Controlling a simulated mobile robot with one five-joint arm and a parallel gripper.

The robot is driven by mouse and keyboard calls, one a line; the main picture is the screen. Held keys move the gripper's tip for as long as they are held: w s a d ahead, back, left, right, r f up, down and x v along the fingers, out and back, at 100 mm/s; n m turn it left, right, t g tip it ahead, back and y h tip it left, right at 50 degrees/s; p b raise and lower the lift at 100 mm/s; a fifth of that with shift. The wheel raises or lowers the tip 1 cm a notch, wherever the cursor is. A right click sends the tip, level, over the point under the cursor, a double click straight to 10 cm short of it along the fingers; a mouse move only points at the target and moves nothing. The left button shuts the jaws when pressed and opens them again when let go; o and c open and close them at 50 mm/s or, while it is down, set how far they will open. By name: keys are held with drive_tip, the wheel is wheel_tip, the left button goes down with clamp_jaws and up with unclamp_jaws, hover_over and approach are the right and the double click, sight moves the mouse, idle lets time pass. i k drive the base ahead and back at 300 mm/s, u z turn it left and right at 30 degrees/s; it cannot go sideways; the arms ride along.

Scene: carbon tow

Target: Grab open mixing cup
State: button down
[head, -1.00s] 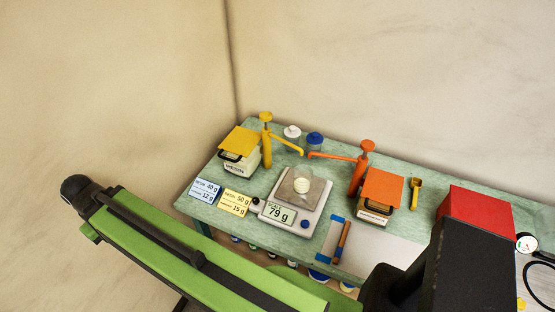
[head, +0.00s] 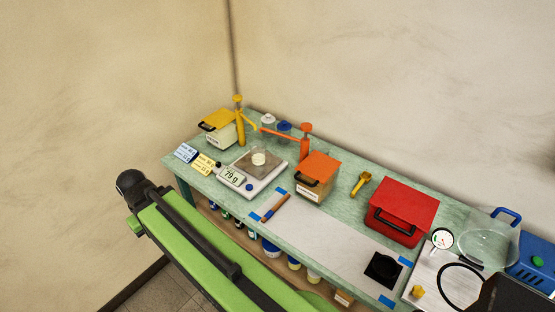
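A small white round cup (head: 259,158), which looks like the mixing cup, stands on the brown plate of a digital scale (head: 252,178). The scale display reads 79 g. The cup is too small to see what is inside it. My green and black arm crosses the lower left, apart from the cup. My gripper is not visible in this view.
A yellow pump (head: 239,122) and an orange pump (head: 305,142) stand close to the scale. Orange-lidded (head: 315,188) and red (head: 401,212) boxes stand to the right. A taped white sheet (head: 320,236) leaves free room. Walls close off the back and left.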

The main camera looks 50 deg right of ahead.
sight(258, 148)
drive_tip(key=z, duration=0.3)
drive_tip(key=k, duration=0.15)
drive_tip(key=u, duration=0.75)
drive_tip(key=i, duration=1.45)
drive_tip(key=z, duration=2.25)
drive_tip(key=k, duration=0.95)
drive_tip(key=i, duration=1.15)
drive_tip(key=z, duration=0.1)
